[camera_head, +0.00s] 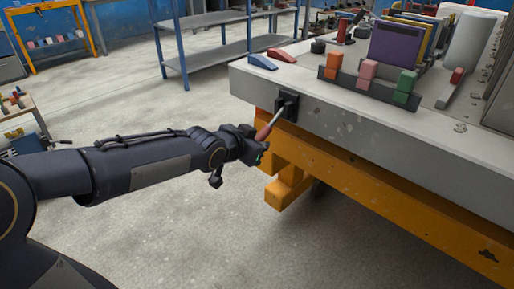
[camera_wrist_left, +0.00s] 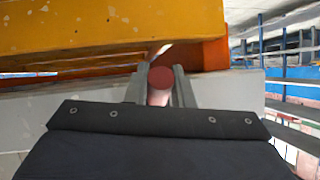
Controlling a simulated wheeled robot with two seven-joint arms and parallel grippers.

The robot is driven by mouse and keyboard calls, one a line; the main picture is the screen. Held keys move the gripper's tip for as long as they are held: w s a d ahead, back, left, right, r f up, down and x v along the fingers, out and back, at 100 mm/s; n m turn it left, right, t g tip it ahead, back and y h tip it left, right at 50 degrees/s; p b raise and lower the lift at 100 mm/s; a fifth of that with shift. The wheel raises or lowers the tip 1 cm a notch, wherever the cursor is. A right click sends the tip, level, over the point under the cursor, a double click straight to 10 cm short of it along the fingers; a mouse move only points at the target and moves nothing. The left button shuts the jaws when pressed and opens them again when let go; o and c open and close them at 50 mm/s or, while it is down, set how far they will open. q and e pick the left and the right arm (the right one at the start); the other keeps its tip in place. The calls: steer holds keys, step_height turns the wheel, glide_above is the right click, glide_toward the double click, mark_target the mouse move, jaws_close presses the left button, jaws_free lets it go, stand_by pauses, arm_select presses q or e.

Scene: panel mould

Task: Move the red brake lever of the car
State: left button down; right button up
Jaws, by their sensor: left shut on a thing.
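The brake lever (camera_head: 273,122) is a thin light rod with a red handle, sticking out from a black mount (camera_head: 287,105) on the grey side of the panel. My left gripper (camera_head: 262,138) is at the lever's red end, with the handle between its fingers. In the left wrist view the round red end of the lever (camera_wrist_left: 161,77) shows between the two grey fingers (camera_wrist_left: 160,88), which are shut on it. The rest of the lever is mostly hidden in that view. My right gripper is not in view.
The grey bench top (camera_head: 285,78) holds orange, pink and green levers in a black base (camera_head: 365,92), plus blue and red pedals. An orange beam (camera_head: 375,185) runs under it. A metal shelf (camera_head: 215,50) stands behind. The floor in front is clear.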

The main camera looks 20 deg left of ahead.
arm_select(q)
steer(key=shift+f, duration=0.1)
stand_by(0.3)
steer(key=c, duration=1.3)
jaws_free()
steer(key=shift+o, duration=0.2)
steer(key=p+v, duration=0.7)
steer(key=p, duration=0.3)
steer(key=shift+s, duration=0.3)
